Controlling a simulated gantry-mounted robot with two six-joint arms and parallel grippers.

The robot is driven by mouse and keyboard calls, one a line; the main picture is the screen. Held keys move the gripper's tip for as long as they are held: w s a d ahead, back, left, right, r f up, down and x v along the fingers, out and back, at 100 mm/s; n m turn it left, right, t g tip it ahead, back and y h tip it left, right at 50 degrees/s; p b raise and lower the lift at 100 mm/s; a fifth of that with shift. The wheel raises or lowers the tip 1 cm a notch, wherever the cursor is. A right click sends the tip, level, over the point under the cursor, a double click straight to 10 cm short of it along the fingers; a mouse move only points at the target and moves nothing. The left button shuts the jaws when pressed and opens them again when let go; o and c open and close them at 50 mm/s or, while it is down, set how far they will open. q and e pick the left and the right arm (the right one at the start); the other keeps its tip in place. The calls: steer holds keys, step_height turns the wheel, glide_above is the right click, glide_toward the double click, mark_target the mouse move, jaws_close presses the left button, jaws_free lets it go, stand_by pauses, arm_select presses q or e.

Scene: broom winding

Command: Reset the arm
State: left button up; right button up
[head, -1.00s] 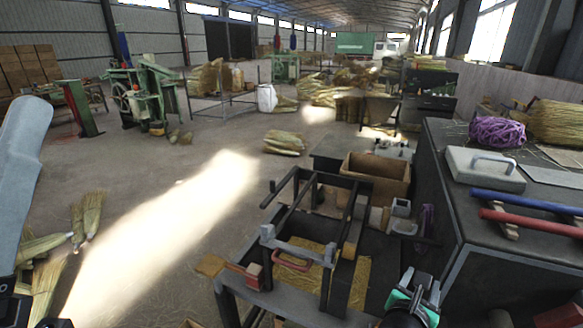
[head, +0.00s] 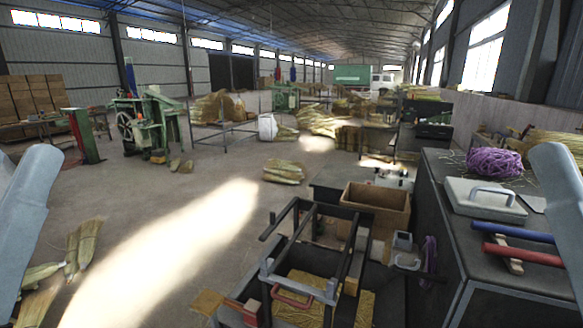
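My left arm shows as a grey link along the left edge of the head view, and my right arm as a grey link along the right edge. Both grippers are out of the frame. A dark metal work frame (head: 327,222) with a red handle (head: 292,297) stands at the bottom centre, with yellow straw in it. No arm touches it in this view.
At right, a dark bench (head: 455,215) holds purple twine (head: 495,162), a pale block with a handle (head: 484,199), a blue bar (head: 512,231) and a red bar (head: 523,254). A wooden box (head: 376,205) stands behind the frame. Brooms (head: 82,247) lie on the open floor at left.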

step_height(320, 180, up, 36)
steer(key=p, duration=3.3)
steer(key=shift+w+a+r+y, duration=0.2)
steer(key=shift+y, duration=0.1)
